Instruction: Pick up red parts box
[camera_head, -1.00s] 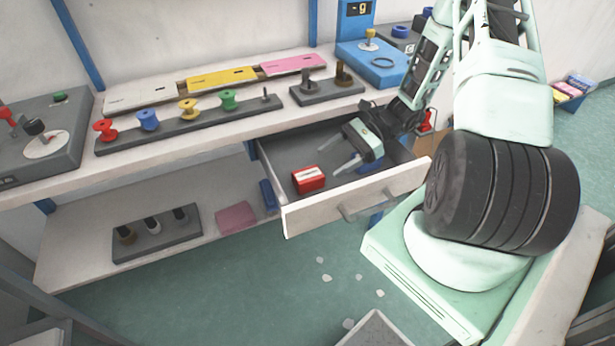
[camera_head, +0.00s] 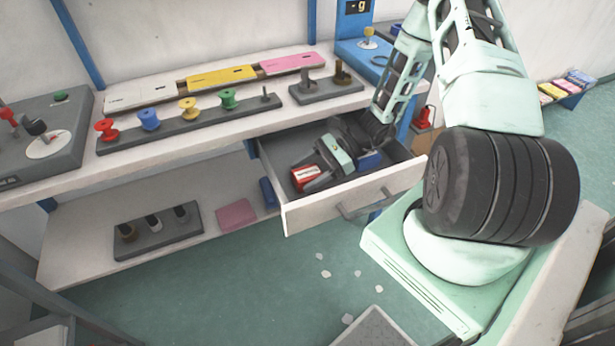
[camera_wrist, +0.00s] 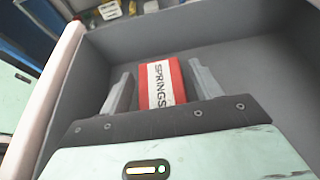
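The red parts box (camera_head: 305,178) lies in the open drawer (camera_head: 352,190). In the wrist view the red box (camera_wrist: 161,84) has a white label reading "SPRINGS" and sits between my two fingers.
The drawer's front wall (camera_head: 360,198) and sides surround my gripper closely. The workbench top (camera_head: 190,140) with spools and coloured plates is above and left. A blue object (camera_head: 369,160) shows in the drawer beside my gripper.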

